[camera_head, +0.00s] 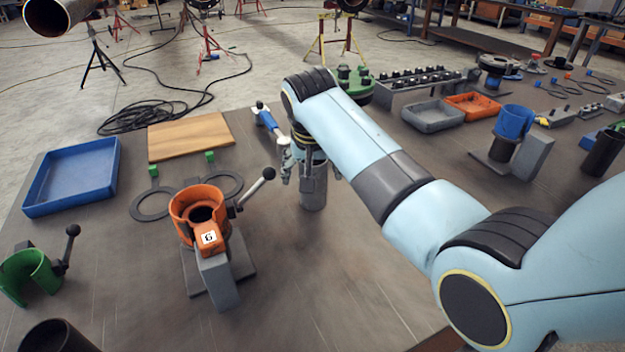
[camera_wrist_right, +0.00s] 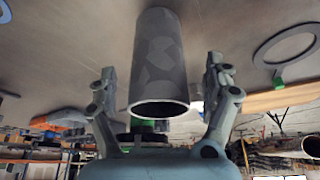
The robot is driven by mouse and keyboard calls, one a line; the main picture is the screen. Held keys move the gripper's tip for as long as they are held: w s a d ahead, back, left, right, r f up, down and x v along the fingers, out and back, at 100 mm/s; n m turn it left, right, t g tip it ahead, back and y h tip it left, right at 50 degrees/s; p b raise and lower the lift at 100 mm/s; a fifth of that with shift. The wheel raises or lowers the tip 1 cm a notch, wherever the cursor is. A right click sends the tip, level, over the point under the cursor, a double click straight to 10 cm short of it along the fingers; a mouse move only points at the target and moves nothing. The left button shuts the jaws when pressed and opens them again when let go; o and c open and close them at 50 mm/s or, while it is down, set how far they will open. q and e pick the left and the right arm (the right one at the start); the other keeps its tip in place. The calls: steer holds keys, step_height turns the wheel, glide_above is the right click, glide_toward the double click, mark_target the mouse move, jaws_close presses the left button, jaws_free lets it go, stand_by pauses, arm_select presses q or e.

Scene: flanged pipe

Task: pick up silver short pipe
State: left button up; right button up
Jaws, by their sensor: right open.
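The silver short pipe (camera_head: 313,192) stands upright on the dark table in the head view, partly hidden behind my right gripper (camera_head: 311,172). My right gripper is open and comes down from above, with its fingers around the pipe's upper part. In the right wrist view the grey pipe (camera_wrist_right: 158,55) lies between the two spread fingers of the gripper (camera_wrist_right: 161,75), with visible gaps at both sides. Its open round end faces the palm. I see no finger touching it. My left gripper is in neither view.
An orange clamp holder (camera_head: 198,205) with a grey block stands left of the pipe, its black-knobbed lever pointing toward it. A blue-handled tool (camera_head: 267,118) is just behind the gripper. A blue tray (camera_head: 72,175) and wooden board (camera_head: 190,136) lie farther left. The table front of the pipe is clear.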

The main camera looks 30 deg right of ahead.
steer(key=x, duration=0.2)
steer(key=shift+w+d+f, duration=0.1)
steer(key=shift+d+f, duration=0.05)
steer(key=shift+f, duration=0.15)
steer(key=c, duration=1.6)
